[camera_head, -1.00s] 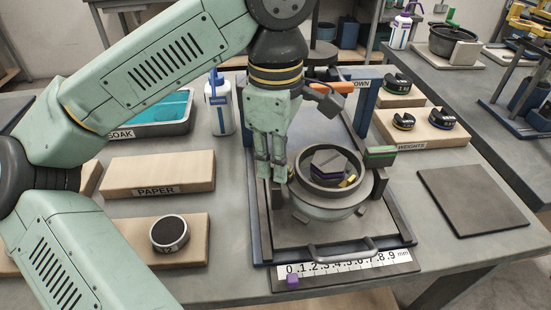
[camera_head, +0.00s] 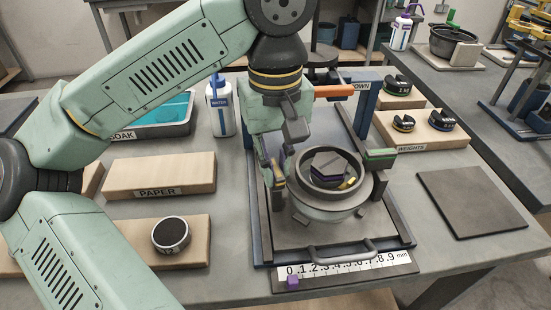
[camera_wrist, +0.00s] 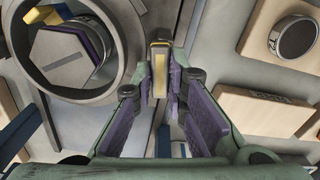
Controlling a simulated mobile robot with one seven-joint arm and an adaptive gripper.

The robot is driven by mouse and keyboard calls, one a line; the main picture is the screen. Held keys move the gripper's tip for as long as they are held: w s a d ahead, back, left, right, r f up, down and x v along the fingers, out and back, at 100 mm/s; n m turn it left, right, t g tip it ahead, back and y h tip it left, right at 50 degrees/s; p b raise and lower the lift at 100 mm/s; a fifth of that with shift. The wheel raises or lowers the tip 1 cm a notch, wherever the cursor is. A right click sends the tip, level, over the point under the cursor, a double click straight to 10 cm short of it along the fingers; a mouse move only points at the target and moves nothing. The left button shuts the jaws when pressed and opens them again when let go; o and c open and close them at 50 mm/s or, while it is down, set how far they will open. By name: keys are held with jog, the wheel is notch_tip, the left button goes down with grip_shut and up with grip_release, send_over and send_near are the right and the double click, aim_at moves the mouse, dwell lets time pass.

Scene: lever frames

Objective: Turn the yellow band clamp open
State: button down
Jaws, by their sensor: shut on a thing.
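The yellow band clamp (camera_wrist: 160,72) shows in the wrist view as a narrow yellow-edged lever between my fingertips, beside the round bowl. My gripper (camera_head: 277,176) is at the left side of the bowl with its fingers pointing down; it also shows in the wrist view (camera_wrist: 162,84), shut on the clamp. In the head view my fingers mostly hide the clamp. A green-banded clamp (camera_head: 381,154) is on the right side of the frame. The bowl (camera_head: 331,196) has a dark ring rim and holds a dark hexagonal block (camera_head: 327,166) and a small yellow piece (camera_head: 348,183).
The bowl stands on a framed plate with a front handle (camera_head: 342,249) and a number scale (camera_head: 345,268). Left are a paper block (camera_head: 160,173), a round puck (camera_head: 170,234) and a water bottle (camera_head: 221,107). Weights (camera_head: 403,122) lie right; a dark mat (camera_head: 470,200) is bare.

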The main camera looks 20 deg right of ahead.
jog(key=shift+m, duration=1.1)
jog(key=c, duration=1.6)
grip_release()
